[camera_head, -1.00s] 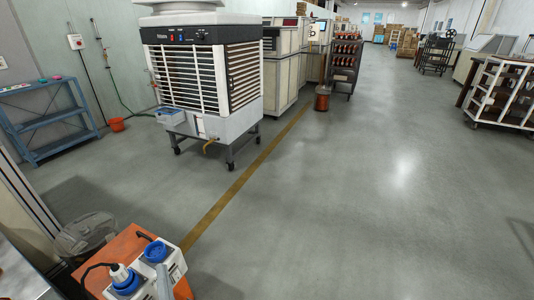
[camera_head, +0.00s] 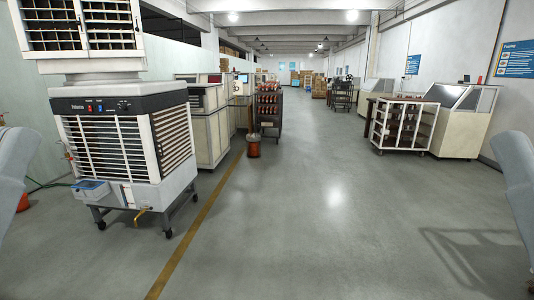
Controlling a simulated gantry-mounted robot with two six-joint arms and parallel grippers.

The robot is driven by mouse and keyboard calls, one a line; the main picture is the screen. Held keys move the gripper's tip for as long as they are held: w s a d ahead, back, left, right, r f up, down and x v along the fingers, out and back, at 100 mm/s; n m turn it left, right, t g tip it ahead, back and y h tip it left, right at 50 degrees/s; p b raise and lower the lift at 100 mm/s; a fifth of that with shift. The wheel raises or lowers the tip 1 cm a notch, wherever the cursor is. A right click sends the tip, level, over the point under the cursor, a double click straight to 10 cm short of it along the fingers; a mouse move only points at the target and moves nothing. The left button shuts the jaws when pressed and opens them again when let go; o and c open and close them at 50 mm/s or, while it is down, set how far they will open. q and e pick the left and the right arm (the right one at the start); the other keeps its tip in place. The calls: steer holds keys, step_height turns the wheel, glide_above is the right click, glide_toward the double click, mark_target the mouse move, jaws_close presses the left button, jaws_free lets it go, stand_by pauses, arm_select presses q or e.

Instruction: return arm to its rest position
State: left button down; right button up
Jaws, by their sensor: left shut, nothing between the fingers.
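A smooth light grey part of my left arm (camera_head: 14,170) shows at the left edge, overlapping the view of the wall and floor there. A similar grey part of my right arm (camera_head: 516,180) shows at the right edge, in front of the floor. Both parts are cut off by the picture's edges. I see no fingers of either gripper, and no object is held in view.
A large white air cooler (camera_head: 130,140) on a wheeled stand is near on the left. A yellow floor line (camera_head: 190,230) runs past it. A white wheeled rack (camera_head: 403,125) stands at the right. The middle floor (camera_head: 320,220) is clear.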

step_height(320, 180, up, 32)
steer(key=p, duration=2.9)
